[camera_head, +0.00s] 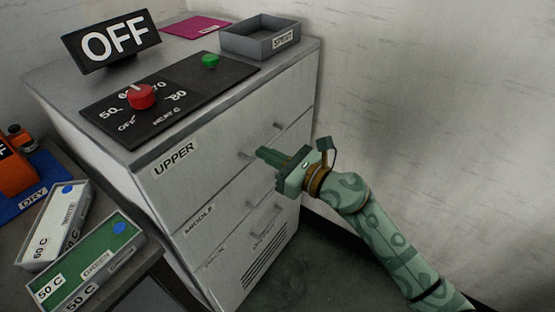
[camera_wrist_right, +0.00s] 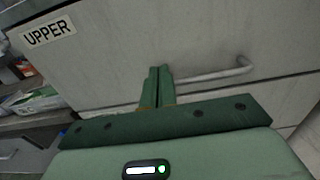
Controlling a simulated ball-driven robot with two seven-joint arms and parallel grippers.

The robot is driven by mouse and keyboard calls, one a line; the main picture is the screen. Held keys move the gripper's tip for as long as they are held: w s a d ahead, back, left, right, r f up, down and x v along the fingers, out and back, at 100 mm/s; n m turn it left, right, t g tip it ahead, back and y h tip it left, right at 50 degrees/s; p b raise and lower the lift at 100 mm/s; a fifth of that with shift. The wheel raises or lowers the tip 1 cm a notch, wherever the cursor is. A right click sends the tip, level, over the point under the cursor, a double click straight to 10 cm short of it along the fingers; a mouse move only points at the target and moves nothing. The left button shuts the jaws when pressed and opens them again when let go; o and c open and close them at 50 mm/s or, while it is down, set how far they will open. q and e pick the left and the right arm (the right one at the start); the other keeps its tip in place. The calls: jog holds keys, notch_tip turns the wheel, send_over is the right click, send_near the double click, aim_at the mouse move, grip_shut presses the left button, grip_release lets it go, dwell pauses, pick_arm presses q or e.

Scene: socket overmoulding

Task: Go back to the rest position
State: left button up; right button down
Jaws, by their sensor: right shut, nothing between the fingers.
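My right gripper (camera_head: 268,156) is shut and empty, in front of the grey cabinet (camera_head: 165,195). In the right wrist view its closed fingers (camera_wrist_right: 157,86) point at the front of the drawer labelled UPPER (camera_wrist_right: 100,60). The UPPER drawer's bar handle (camera_wrist_right: 215,73) runs to the right just beyond the fingertips; I cannot tell whether they touch it. The drawers look shut. My left gripper is not in view.
The cabinet top carries a black panel with a red knob (camera_head: 142,96) and green button (camera_head: 210,60), an OFF sign (camera_head: 112,42) and a grey tray (camera_head: 262,50). Labelled boxes, one green (camera_head: 85,268), stand on a table at left. Floor right of the cabinet is clear.

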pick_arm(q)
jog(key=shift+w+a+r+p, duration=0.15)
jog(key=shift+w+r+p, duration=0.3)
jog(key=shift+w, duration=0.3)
pick_arm(e)
jog(key=v, duration=0.8)
jog(key=shift+d, duration=0.4)
